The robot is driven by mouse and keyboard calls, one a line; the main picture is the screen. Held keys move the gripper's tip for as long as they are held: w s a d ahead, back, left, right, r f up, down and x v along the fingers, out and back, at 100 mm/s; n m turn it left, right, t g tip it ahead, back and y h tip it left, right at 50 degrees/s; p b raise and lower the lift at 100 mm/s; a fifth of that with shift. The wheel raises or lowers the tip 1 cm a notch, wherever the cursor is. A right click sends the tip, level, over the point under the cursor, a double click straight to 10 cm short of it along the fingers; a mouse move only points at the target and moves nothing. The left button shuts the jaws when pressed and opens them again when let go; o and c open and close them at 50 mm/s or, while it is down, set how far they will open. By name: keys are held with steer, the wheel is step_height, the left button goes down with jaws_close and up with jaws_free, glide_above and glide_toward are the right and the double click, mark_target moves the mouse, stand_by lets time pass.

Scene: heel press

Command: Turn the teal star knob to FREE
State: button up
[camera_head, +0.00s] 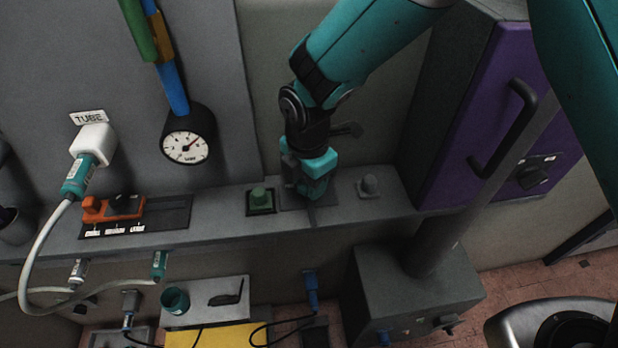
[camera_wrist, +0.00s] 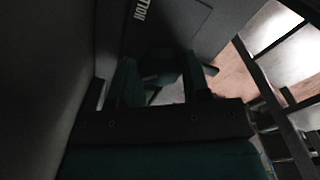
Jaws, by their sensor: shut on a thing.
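My gripper (camera_head: 312,178) points down onto the grey ledge between a green button and a grey knob. In the wrist view my gripper (camera_wrist: 162,80) has its two fingers on either side of a dark teal shape, the star knob (camera_wrist: 163,62), and is shut on it. The knob is mostly hidden by my fingers in the head view. A plate with partly readable lettering ending in "TION" (camera_wrist: 143,12) lies beyond it. The FREE mark and the knob's pointing direction cannot be made out.
The green button (camera_head: 261,199) is close on the left and the grey knob (camera_head: 369,185) on the right. An orange-handled selector (camera_head: 95,208) and a gauge (camera_head: 188,145) are farther left. A purple door (camera_head: 490,120) with a black handle stands at right.

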steer(key=shift+a, duration=0.1)
steer(key=o, duration=1.3)
step_height(320, 180, up, 18)
steer(key=b, duration=0.2)
steer(key=shift+f+b, duration=0.25)
steer(key=shift+b, duration=0.15)
steer(key=s+d+m+y, duration=0.1)
steer(key=s+d+m, duration=0.4)
steer(key=s+m, duration=0.1)
steer(key=s+d+m+y, duration=0.1)
steer(key=s+d+m, duration=0.3)
steer(key=s+m, duration=0.1)
steer(key=s+d+r+m+y, duration=0.1)
steer(key=s+d+m+y, duration=0.1)
steer(key=s+d+m, duration=0.3)
steer(key=shift+s+d+m, duration=0.15)
steer(key=shift+s+m, duration=0.25)
steer(key=shift+m, duration=0.35)
steer(key=shift+s+d+m, duration=0.15)
steer(key=shift+s+m, duration=0.25)
steer(key=shift+m, duration=0.35)
